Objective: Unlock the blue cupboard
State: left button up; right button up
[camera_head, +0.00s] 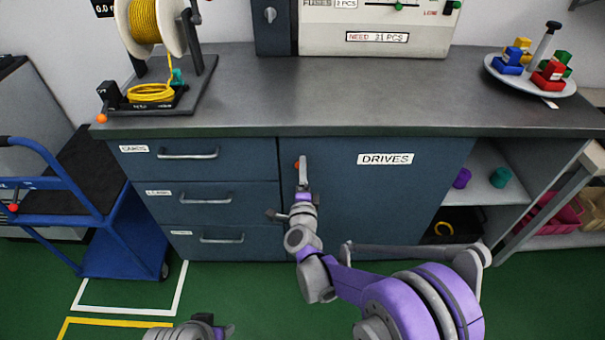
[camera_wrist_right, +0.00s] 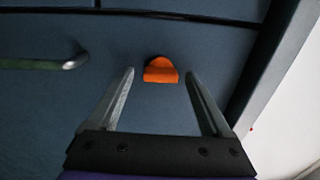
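The blue cupboard (camera_head: 385,205) with a "DRIVES" label (camera_head: 386,159) is under the worktop, right of the drawers. Its door looks shut. A small orange lock knob (camera_head: 297,165) sits near the upper left edge of the door; it also shows in the right wrist view (camera_wrist_right: 160,69). My right gripper (camera_head: 302,168) is at the door front by the knob. In the wrist view its two fingers (camera_wrist_right: 158,90) are apart, one on each side below the knob, with nothing between them. My left gripper (camera_head: 222,331) is only partly seen at the bottom edge; its fingers are unclear.
Several drawers with bar handles (camera_head: 190,154) are left of the door. Open shelves (camera_head: 490,185) are to its right. A blue cart (camera_head: 118,235) stands at the left. The worktop (camera_head: 330,95) holds a yellow wire spool (camera_head: 143,20) and a round tray (camera_head: 495,70).

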jog(key=s, duration=1.1)
jog(key=shift+p, duration=0.4)
jog(key=shift+w, duration=0.1)
